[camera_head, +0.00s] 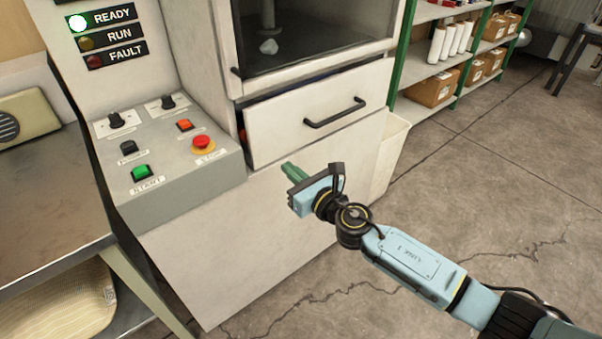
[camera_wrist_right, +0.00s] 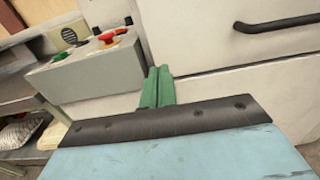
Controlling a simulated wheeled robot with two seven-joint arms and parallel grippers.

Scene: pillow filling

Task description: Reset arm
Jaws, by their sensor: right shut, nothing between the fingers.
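My right gripper (camera_head: 293,172) is in front of the machine, below its drawer, with green fingers pointing toward the machine's front. In the right wrist view its fingers (camera_wrist_right: 157,88) lie side by side, shut, with nothing between them. My right arm comes in from the lower right and is stretched out over the floor. My left gripper and arm are in neither view.
A control panel (camera_head: 165,150) with buttons and knobs juts out at left. The READY lamp (camera_head: 77,23) is lit. A metal table (camera_head: 50,195) stands left. Floor at right is clear.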

